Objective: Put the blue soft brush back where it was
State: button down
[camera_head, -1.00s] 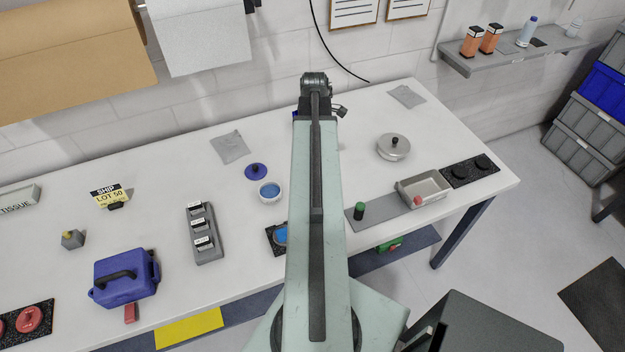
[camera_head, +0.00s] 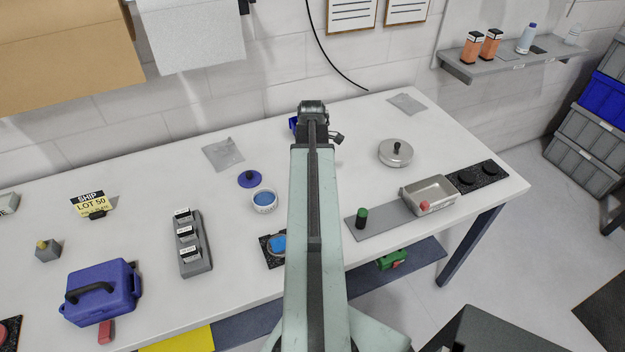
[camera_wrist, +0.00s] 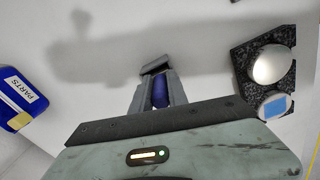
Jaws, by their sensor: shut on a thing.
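In the wrist view my gripper (camera_wrist: 158,84) is shut on a dark blue rounded thing (camera_wrist: 160,95), which looks like the blue soft brush. Only part of it shows between the grey fingers, above a white surface. In the head view my arm hides the gripper and the brush. A black speckled pad (camera_wrist: 241,60) lies to the right in the wrist view, with a silver dome (camera_wrist: 271,64) and a round piece with a blue square (camera_wrist: 277,106). In the head view the pad's left part (camera_head: 266,241) shows beside my arm. The brush's former place cannot be told.
A blue PARTS bin (camera_wrist: 17,92) is at the wrist view's left. On the table, a blue-filled bowl (camera_head: 264,200), blue lid (camera_head: 248,179) and grey label rack (camera_head: 195,254) are left of my arm.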

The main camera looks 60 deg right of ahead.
jog(key=shift+f, duration=0.1)
jog(key=c, duration=1.3)
grip_release()
notch_tip(320, 180, up, 13)
jog(key=p, duration=1.2)
jog(key=shift+f, duration=0.25)
